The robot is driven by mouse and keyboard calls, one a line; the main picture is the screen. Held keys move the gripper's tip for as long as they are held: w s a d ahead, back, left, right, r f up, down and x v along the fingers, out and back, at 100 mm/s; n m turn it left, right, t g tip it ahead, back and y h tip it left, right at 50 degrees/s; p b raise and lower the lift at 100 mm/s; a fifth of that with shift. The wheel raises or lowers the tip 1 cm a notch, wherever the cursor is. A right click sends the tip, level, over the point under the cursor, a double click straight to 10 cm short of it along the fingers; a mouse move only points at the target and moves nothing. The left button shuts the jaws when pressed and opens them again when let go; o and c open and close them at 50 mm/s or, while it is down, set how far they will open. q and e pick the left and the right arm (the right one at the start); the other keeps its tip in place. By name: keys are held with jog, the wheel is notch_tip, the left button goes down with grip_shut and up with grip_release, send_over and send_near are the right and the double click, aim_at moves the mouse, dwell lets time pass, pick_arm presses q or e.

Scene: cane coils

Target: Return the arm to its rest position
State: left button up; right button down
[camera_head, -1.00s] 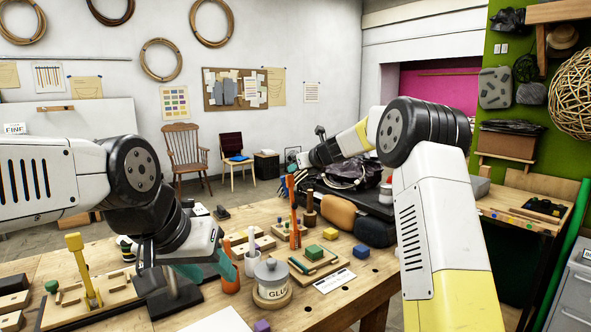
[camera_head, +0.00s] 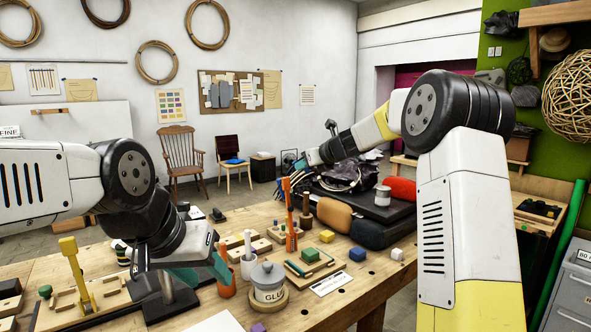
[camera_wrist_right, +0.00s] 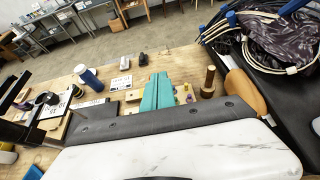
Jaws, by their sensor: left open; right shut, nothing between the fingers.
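My left gripper (camera_head: 203,272) hangs low over the left part of the wooden workbench (camera_head: 345,293), its teal fingers open and pointing down to the right. It is left of the glue pot (camera_head: 267,281), close to an orange cup (camera_head: 227,281). My right arm reaches from the right across the back of the bench. Its gripper (camera_head: 299,164) is small in the head view, near the dark bundle with pale cane ends. In the right wrist view the teal fingers (camera_wrist_right: 157,93) are together, with nothing between them.
The dark bundle (camera_head: 345,176) lies on a black case behind a brown pad (camera_head: 334,214). A tall orange tool (camera_head: 289,214), a yellow clamp (camera_head: 76,270) and several small blocks stand on the bench. A metal cabinet (camera_head: 572,290) is at far right.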

jog(key=shift+s+d+r, duration=0.1)
jog(key=shift+s, duration=0.15)
jog(key=s+d+r+n+g+h, duration=0.1)
jog(key=s+n, duration=0.6)
jog(key=s, duration=0.4)
jog(key=s+d+r+n+g, duration=0.2)
jog(key=s+n, duration=0.6)
jog(key=s, duration=0.4)
jog(key=s+d+f+n+h, duration=0.1)
jog(key=s+d+f+n, duration=0.1)
jog(key=s, duration=0.5)
jog(key=s+d+f+n+h, duration=0.2)
jog(key=s+d+f+n, duration=0.1)
jog(key=s+n, duration=0.4)
jog(key=s+d+f+n+g+h, duration=0.1)
jog(key=s+d+f+n, duration=0.1)
jog(key=s+f+n, duration=0.3)
jog(key=s, duration=0.4)
jog(key=shift+s+d, duration=0.2)
jog(key=shift+d, duration=0.1)
